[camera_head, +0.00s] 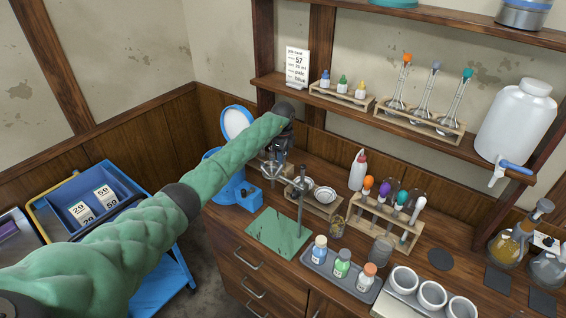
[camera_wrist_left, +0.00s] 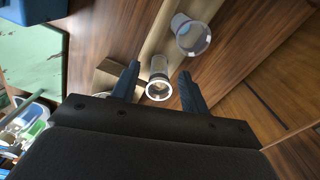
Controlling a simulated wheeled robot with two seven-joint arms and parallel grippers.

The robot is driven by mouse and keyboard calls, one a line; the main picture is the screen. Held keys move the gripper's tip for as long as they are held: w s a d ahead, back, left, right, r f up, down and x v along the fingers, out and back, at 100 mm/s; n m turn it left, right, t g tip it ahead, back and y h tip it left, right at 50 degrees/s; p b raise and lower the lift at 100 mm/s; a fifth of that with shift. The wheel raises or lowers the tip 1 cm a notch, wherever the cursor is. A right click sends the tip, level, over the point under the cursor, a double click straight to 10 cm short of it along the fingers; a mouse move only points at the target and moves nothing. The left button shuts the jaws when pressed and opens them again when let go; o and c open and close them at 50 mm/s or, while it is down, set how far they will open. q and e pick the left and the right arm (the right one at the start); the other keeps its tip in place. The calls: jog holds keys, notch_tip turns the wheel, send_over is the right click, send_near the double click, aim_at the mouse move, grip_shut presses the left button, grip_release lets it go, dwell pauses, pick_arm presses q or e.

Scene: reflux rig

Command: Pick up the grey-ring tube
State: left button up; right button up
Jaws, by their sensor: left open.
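My left gripper (camera_head: 276,172) is open at the back of the bench, left of a small wooden rack (camera_head: 318,204). In the left wrist view its fingers (camera_wrist_left: 158,88) stand apart, with a clear tube with a pale grey-white ring at its mouth (camera_wrist_left: 158,91) between them, mouth toward the camera. I cannot tell whether the fingers touch it. Which one is the grey-ring tube is not certain from the ring colours. My right gripper is not in view.
A metal stand (camera_head: 301,205) rises from the green mat (camera_head: 275,236) close by. To the right are a rack of colour-topped tubes (camera_head: 392,220) and a grey tray (camera_head: 322,270) of bottles. A blue round-topped device (camera_head: 222,166) stands at the left.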

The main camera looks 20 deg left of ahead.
pick_arm(q)
jog(key=shift+f, duration=0.75)
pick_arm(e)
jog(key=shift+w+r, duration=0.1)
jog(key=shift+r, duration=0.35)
pick_arm(q)
jog(key=c, duration=0.9)
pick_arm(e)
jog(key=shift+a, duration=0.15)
pick_arm(q)
jog(key=shift+r, duration=0.1)
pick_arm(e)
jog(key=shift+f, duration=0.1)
pick_arm(q)
notch_tip(320, 180, up, 2)
jog(key=shift+r+b, duration=0.25)
jog(key=shift+b, duration=0.6)
notch_tip(320, 180, up, 6)
jog(key=b, duration=0.3)
jog(key=shift+r, duration=0.7)
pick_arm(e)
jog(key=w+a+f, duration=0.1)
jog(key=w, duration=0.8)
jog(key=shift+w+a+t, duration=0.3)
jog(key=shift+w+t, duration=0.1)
